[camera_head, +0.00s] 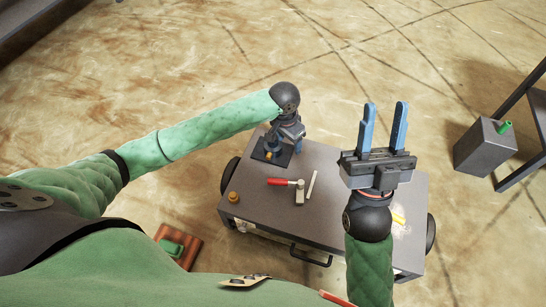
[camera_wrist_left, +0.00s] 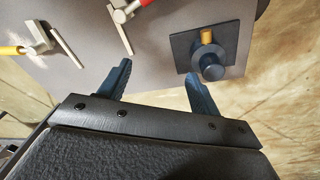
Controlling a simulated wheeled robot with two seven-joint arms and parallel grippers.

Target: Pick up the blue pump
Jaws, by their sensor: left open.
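The blue pump (camera_head: 271,149) stands on a dark square plate at the far left corner of the grey cart, partly hidden by my left gripper. In the left wrist view the pump (camera_wrist_left: 211,66) is a dark blue round body with an orange part on top, on its dark plate (camera_wrist_left: 238,38). My left gripper (camera_head: 291,132) is over that corner, beside the pump. In the left wrist view its fingers (camera_wrist_left: 158,70) are apart with nothing between them; the pump is beyond the right finger. My right gripper (camera_head: 385,104) points up, fingers apart and empty.
The cart top (camera_head: 265,215) also holds a red-handled hammer (camera_head: 285,182), a pale rod (camera_head: 312,185), an orange knob (camera_head: 233,197) and a yellow-handled tool (camera_head: 398,218). A grey box (camera_head: 482,150) with a green piece stands at right. A red-brown box (camera_head: 180,246) is at lower left.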

